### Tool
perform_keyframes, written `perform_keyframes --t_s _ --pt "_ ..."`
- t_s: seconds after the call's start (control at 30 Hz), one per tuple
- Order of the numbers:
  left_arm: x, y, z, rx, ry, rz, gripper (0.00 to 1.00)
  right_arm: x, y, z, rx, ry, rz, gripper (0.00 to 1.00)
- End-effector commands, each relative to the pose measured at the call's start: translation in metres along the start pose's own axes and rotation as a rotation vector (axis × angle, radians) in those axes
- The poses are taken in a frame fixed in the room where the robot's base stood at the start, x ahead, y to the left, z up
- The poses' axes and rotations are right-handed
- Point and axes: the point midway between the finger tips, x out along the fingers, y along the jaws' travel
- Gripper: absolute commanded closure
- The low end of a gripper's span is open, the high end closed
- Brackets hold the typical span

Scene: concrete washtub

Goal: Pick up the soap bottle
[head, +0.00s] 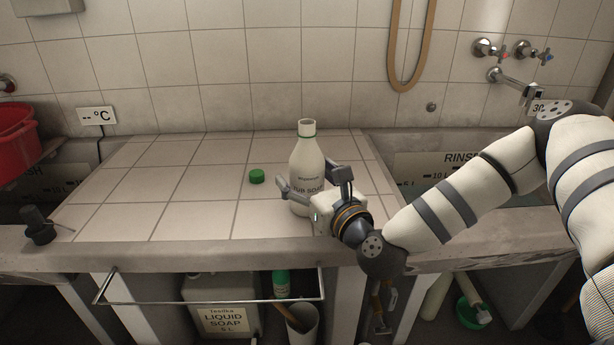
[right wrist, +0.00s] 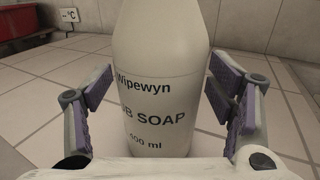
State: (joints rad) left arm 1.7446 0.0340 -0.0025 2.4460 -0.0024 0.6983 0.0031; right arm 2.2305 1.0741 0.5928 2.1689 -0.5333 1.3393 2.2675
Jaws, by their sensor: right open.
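The soap bottle (head: 307,162) is white with a green ring at its neck and dark lettering. It stands upright and uncapped on the tiled counter. My right gripper (head: 315,184) is open at the bottle's lower body, reaching in from the right front. In the right wrist view the bottle (right wrist: 160,85) stands between the two purple-padded fingers of the gripper (right wrist: 165,100). A gap shows on the left side, and the right finger is very close to the bottle. The lower part of the bottle is partly hidden by the gripper in the head view. My left gripper is out of view.
A green cap (head: 257,176) lies on the counter (head: 190,185) left of the bottle. Sunken basins flank the counter, the right one labelled RINSE (head: 460,157). A red tub (head: 17,142) is at far left. A metal rail (head: 215,300) runs below the front edge.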

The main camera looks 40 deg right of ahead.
Motion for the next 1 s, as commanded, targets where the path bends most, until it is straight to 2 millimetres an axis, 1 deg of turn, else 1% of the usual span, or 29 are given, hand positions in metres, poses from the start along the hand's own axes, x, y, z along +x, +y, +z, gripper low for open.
perform_keyframes --t_s 0.13,0.17,0.2,0.27,0.3,0.37,0.4,0.43,0.67,0.77,0.87,1.0 --pt "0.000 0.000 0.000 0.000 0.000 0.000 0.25 0.000 0.000 0.000 0.000 0.001 0.000 0.24" --pt "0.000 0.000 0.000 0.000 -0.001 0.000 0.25 -0.001 0.000 0.000 0.000 0.001 0.000 0.31" --pt "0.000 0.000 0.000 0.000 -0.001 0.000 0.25 -0.001 0.000 -0.001 0.000 0.001 0.000 0.40" --pt "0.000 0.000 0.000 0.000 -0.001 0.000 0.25 -0.001 0.000 -0.001 -0.001 0.001 0.000 0.54" --pt "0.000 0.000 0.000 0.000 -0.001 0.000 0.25 -0.001 0.000 -0.001 -0.001 0.001 0.000 0.63" --pt "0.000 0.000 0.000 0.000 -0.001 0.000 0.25 -0.001 0.000 -0.001 -0.001 0.001 0.000 0.76" --pt "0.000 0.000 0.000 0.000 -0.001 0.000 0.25 -0.001 0.000 -0.001 -0.001 0.001 0.000 0.86" --pt "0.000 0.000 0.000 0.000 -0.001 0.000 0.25 -0.001 0.000 -0.001 -0.001 0.001 0.000 0.90" --pt "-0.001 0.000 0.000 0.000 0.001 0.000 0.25 -0.001 0.000 0.001 -0.001 -0.001 0.000 0.90" --pt "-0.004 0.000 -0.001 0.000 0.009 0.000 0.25 0.000 0.001 0.007 -0.001 -0.004 0.000 0.90" --pt "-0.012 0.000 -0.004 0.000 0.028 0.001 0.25 0.001 0.002 0.021 0.000 -0.008 0.001 0.90" --pt "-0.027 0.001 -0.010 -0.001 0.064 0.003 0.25 0.002 0.005 0.044 0.001 -0.012 0.004 0.90"
